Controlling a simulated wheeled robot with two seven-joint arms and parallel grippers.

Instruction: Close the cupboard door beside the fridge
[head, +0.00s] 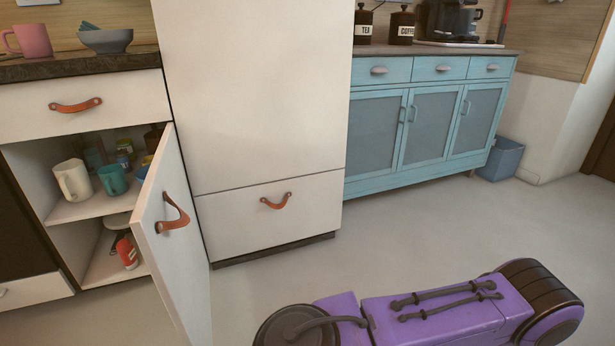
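The cupboard door (183,262) is a white panel with a brown leather pull (172,213) on its outer face. It stands wide open, swung out toward me, with its hinge side next to the fridge (250,95). The cupboard (90,210) is open behind it. On its upper shelf are a cream mug (73,180), a teal mug (112,180) and small jars. A red and white container (126,252) is on the lower level, partly hidden by the door. Neither of my grippers is in view.
A closed drawer (40,107) sits above the cupboard, under a dark counter with a pink mug (32,40) and a grey bowl (105,40). A blue cabinet (430,125) and a blue bin (501,158) stand right of the fridge.

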